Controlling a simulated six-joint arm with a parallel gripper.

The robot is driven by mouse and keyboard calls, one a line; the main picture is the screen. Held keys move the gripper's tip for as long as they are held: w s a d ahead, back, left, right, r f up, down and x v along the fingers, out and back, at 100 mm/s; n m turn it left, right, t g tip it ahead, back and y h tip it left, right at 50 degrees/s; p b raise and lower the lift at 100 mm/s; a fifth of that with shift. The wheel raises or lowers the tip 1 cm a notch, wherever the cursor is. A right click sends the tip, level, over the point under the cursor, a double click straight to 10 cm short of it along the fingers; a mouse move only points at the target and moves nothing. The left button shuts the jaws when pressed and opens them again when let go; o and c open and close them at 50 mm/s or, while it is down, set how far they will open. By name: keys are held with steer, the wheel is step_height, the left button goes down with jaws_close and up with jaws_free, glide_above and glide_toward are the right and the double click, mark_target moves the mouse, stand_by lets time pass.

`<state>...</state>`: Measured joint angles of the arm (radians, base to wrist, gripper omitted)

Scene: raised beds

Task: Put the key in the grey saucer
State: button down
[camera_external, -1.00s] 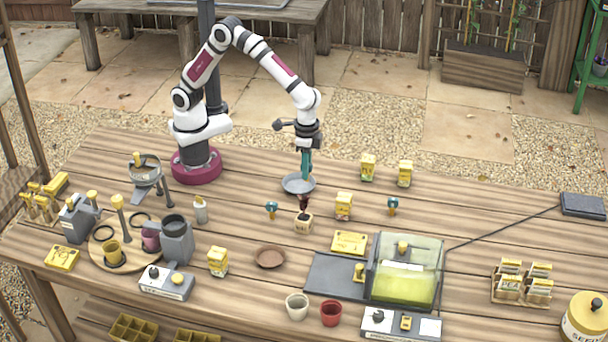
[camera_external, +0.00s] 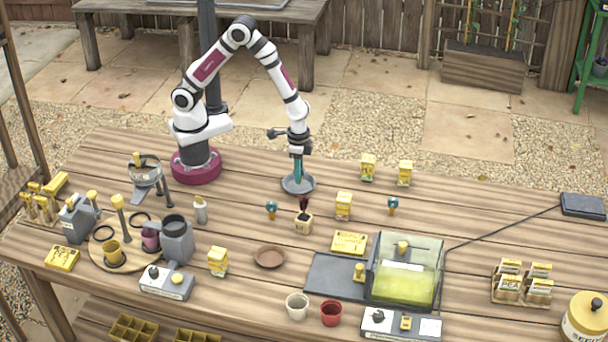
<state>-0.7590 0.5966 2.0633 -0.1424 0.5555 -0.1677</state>
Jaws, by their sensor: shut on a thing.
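The grey saucer (camera_external: 308,187) lies on the wooden table in front of my arm. My gripper (camera_external: 298,181) points straight down over the saucer, its fingertips low inside the saucer's outline. The fingers are shut on the key, which is too small and too covered by the fingers to make out. I cannot tell whether the key touches the saucer.
A small pot with a dark funnel-like top (camera_external: 304,221) stands just in front of the saucer. A teal-topped item (camera_external: 271,210) and a yellow packet (camera_external: 344,206) stand close by. A brown saucer (camera_external: 270,257) lies nearer the front.

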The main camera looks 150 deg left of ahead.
steer(key=shift+f, duration=0.3)
steer(key=c, duration=0.8)
jaws_free()
steer(key=shift+f, duration=0.1)
steer(key=shift+c, duration=0.2)
step_height(320, 180, up, 12)
steer(key=shift+r, duration=0.2)
steer(key=s+d+r+m+y, duration=0.1)
steer(key=s+d+r+m, duration=0.2)
steer(key=s+d+m, duration=0.3)
steer(key=s+d+r+m, duration=0.4)
steer(key=s+d+m, duration=0.2)
steer(key=d, duration=0.8)
steer(key=m, duration=0.2)
steer(key=shift+s+d+m+y, duration=0.3)
steer(key=shift+d+y, duration=0.05)
steer(key=shift+y, duration=0.05)
